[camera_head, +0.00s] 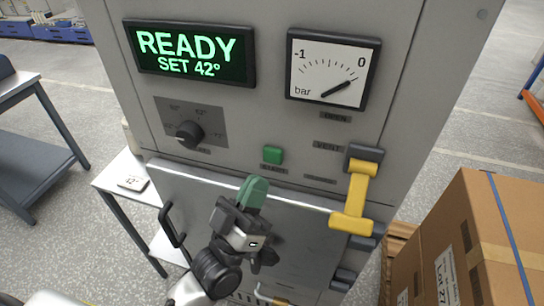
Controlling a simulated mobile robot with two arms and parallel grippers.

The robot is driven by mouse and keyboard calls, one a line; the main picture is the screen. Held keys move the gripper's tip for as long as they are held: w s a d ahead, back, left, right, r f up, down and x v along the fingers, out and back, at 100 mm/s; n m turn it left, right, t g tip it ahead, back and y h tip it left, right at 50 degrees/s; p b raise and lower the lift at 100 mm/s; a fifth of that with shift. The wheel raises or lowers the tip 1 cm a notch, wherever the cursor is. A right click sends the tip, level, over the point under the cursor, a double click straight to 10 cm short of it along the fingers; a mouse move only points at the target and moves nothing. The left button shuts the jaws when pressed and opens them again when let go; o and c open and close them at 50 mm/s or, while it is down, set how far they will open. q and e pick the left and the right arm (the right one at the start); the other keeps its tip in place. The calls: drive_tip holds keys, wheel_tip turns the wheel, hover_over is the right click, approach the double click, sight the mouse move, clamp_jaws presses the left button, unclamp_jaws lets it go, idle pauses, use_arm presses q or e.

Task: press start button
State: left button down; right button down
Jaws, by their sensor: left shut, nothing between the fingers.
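The green start button (272,155) sits on the grey machine panel (240,120), with a small dark label below it. My left gripper (254,190) is in front of the machine door, its green fingertips shut and empty, pointing up just below the button and its label. In this single view I cannot tell how far the fingertips stand off the panel. The display (192,53) reads "READY SET 42°" in green. My right gripper is not in view.
A yellow lever (355,195) sticks out right of the button. A black dial (189,134) is to the left, a pressure gauge (332,68) above. A black door handle (172,226) is at lower left. A cardboard box (470,245) stands at right, a grey table (40,150) at left.

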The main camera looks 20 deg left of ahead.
use_arm(q)
drive_tip(key=shift+w, duration=1.8)
drive_tip(key=shift+w, duration=0.15)
idle(0.6)
drive_tip(key=shift+w, duration=0.3)
drive_tip(key=shift+w, duration=0.1)
idle(0.3)
drive_tip(key=shift+a+r, duration=0.1)
drive_tip(key=shift+r, duration=0.35)
idle(0.6)
drive_tip(key=shift+f, duration=0.15)
idle(0.9)
drive_tip(key=s, duration=0.5)
drive_tip(key=shift+f+p, duration=0.3)
drive_tip(key=shift+p, duration=0.1)
